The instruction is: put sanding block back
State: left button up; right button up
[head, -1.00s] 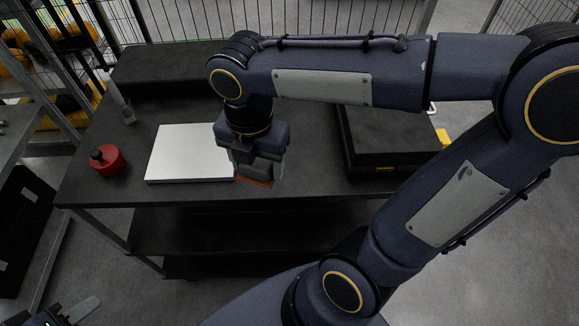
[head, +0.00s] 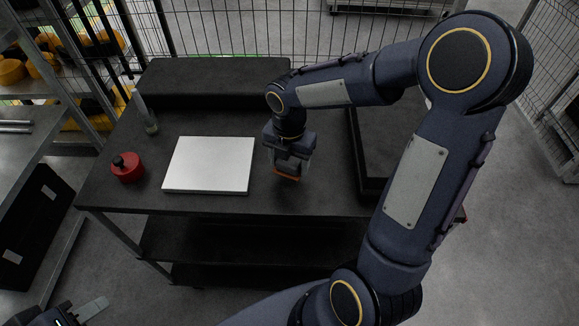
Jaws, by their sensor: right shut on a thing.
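My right gripper (head: 288,168) points down over the dark bench (head: 200,206), just right of the white board (head: 209,166). It is shut on the sanding block (head: 286,177), which shows as a small piece with an orange underside between the fingers. Most of the block is hidden by the gripper. The block is close above the bench top; I cannot tell if it touches. My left gripper (head: 88,312) is at the bottom left corner, partly cut off, away from the bench; one grey finger shows.
A red round container (head: 127,168) and a clear bottle (head: 149,122) stand at the bench's left. A long black box (head: 210,84) lies along the back. A black case (head: 372,182) sits at the right, partly behind my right arm. A mesh fence (head: 235,30) runs behind.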

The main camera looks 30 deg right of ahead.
aim_at(289, 170)
jog(key=shift+w+d+f, duration=0.1)
jog(key=shift+w+f, duration=0.05)
jog(key=shift+f, duration=1.6)
jog(key=shift+f, duration=0.15)
jog(key=shift+f, duration=0.15)
jog(key=o, duration=1)
jog(key=shift+c, duration=0.2)
